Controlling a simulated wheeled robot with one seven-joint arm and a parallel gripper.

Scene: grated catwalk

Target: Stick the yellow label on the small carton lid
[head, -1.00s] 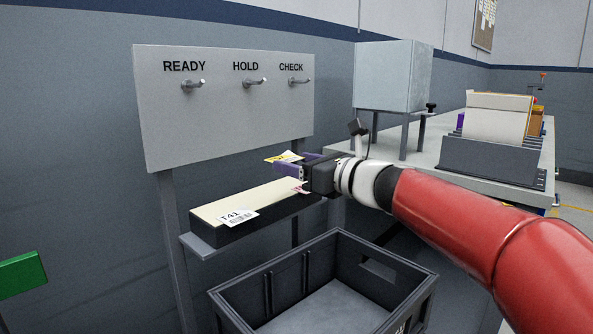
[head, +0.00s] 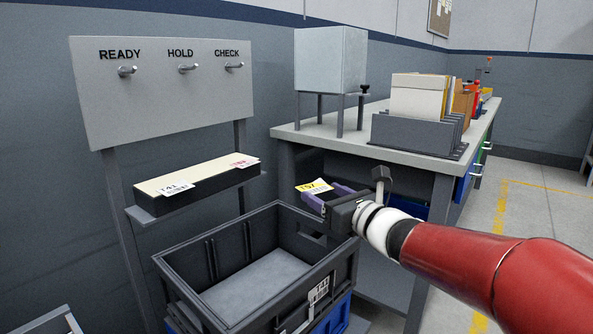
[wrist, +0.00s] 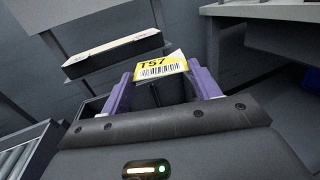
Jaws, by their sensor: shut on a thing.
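My gripper (head: 327,199) has purple fingers and is shut on the yellow label (head: 314,187). It holds the label in the air by the far right corner of the dark crate. In the wrist view the label (wrist: 160,67) sits between the two fingertips, its face showing "T57" and a barcode. The label touches nothing but the fingers as far as I can see. I cannot make out a small carton lid in either view.
A dark open crate (head: 203,242) stands in front, a tag on its side. A shelf holds a strip block (head: 205,186) with a white T41 label and a pink label. Behind are a peg board (head: 160,95) and a bench (head: 300,134) with a grey box and a file rack (head: 415,140).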

